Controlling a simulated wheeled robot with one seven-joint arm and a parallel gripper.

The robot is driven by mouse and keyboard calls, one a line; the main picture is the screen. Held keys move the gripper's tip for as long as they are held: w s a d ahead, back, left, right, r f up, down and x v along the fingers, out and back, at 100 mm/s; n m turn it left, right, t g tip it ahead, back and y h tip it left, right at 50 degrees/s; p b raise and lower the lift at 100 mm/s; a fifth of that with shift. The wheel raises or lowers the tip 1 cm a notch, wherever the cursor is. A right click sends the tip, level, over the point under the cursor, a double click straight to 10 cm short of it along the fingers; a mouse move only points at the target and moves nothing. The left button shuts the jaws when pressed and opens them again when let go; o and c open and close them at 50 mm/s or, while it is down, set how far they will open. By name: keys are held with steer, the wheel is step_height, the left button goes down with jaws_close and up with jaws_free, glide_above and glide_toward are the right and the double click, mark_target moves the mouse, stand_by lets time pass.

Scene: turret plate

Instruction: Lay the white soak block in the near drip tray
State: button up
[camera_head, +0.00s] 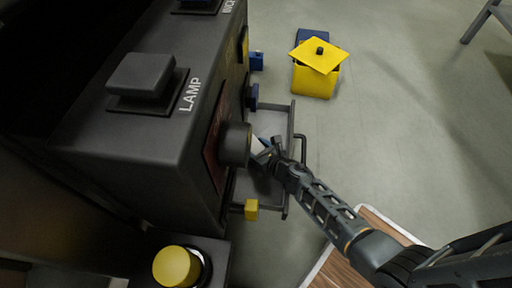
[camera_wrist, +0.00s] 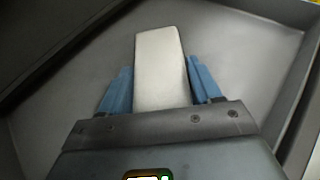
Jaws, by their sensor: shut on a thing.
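My gripper (camera_head: 266,150) is shut on the white soak block (camera_head: 258,145), which is partly hidden by the fingers and a dark knob in the head view. In the wrist view the block (camera_wrist: 160,65) is pale and long, between the two blue fingers of my gripper (camera_wrist: 160,88), and points away from the palm. The grey drip tray (camera_head: 272,118) juts from the console's side under my gripper, with raised rims. The tray floor (camera_wrist: 235,50) fills most of the wrist view behind the block. I cannot tell whether the block touches the floor.
A dark round knob (camera_head: 235,144) sticks out of the console (camera_head: 130,125) close beside my gripper. A tray handle (camera_head: 301,148) is on the right. A yellow block (camera_head: 251,208) sits at the tray's near edge.

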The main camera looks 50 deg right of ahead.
steer(key=shift+f+b, duration=0.4)
steer(key=shift+f, duration=0.05)
steer(key=shift+f, duration=0.15)
steer(key=o, duration=1.2)
steer(key=shift+o, duration=0.2)
